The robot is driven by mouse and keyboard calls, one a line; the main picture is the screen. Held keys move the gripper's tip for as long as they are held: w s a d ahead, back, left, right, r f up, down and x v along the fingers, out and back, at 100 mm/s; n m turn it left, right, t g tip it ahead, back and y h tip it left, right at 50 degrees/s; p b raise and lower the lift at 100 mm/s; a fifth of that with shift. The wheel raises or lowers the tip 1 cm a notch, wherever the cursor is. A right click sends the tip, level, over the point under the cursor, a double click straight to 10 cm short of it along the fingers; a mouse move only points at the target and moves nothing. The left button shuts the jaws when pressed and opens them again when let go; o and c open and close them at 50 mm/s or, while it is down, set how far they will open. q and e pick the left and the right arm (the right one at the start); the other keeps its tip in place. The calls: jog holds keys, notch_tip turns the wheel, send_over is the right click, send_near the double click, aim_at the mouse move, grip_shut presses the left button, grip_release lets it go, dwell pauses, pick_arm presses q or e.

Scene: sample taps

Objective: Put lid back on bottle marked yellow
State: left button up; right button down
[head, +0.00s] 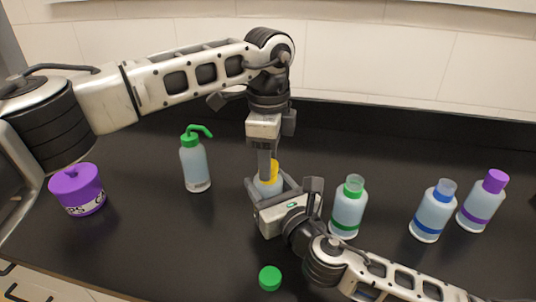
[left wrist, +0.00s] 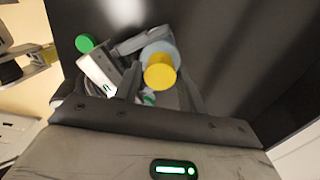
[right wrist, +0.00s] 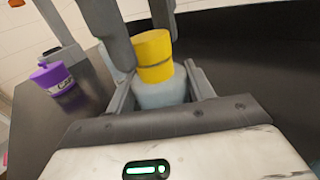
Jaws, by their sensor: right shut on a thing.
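The pale blue bottle (head: 267,187) with the yellow lid (head: 274,168) on its top stands upright between the jaws of my right gripper (head: 273,190), which is shut on its body. In the right wrist view the yellow lid (right wrist: 154,50) sits over the neck of the bottle (right wrist: 160,94); I cannot tell how tightly it is seated. My left gripper (head: 266,160) points straight down over the lid. Its fingers look open, one on either side of the lid (left wrist: 160,73), which also shows in the left wrist view. The neck is hidden.
A green-topped wash bottle (head: 196,165) and a purple jar (head: 77,190) stand left. Bottles marked green (head: 347,210), blue (head: 433,212) and purple (head: 481,203) stand right; the green and blue ones are uncapped. A loose green lid (head: 270,278) lies in front on the black counter.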

pick_arm(q)
jog(key=c, duration=0.6)
